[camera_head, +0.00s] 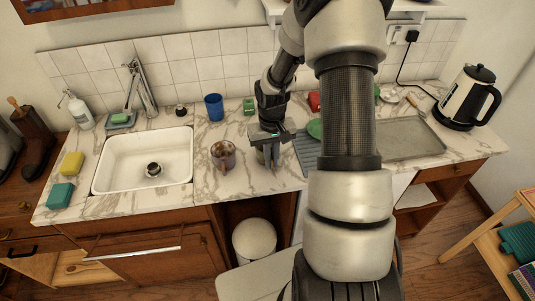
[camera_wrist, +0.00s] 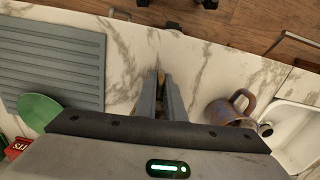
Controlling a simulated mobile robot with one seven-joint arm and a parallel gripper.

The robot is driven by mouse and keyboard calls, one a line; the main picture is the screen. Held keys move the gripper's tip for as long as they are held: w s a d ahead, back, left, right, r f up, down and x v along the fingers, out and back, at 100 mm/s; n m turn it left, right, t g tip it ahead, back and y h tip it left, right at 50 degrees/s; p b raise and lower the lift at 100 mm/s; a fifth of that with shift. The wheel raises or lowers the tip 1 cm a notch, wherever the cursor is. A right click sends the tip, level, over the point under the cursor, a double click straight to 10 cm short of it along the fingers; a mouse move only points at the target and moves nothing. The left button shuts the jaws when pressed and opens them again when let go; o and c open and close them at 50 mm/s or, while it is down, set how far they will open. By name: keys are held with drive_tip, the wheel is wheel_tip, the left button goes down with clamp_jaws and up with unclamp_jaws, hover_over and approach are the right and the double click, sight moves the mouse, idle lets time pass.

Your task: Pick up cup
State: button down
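A brown-purple mug (camera_head: 223,157) stands upright on the marble counter, just right of the sink. In the wrist view the mug (camera_wrist: 222,111) is to the right of my fingers, its handle towards the top right. A blue cup (camera_head: 214,107) stands upright further back near the tiled wall. My gripper (camera_head: 272,163) points down over the counter to the right of the mug, apart from it. In the wrist view my gripper (camera_wrist: 161,80) shows two fingers with a narrow gap between them and no cup held. The mug's lower side is partly hidden by my gripper body in the wrist view.
A white sink (camera_head: 143,160) lies left. A grey ridged drainer (camera_head: 307,150) and a green plate (camera_head: 315,129) are right of my gripper. A metal tray (camera_head: 400,139) and a kettle (camera_head: 468,97) stand further right. A red tin (camera_wrist: 17,147) is near the plate.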

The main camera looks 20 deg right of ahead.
drive_tip(key=r, duration=0.9)
drive_tip(key=shift+a+r, duration=0.1)
drive_tip(key=shift+a, duration=0.15)
drive_tip(key=s+a+n, duration=0.1)
drive_tip(key=s+a, duration=0.2)
drive_tip(key=a, duration=0.6)
drive_tip(key=shift+a, duration=0.3)
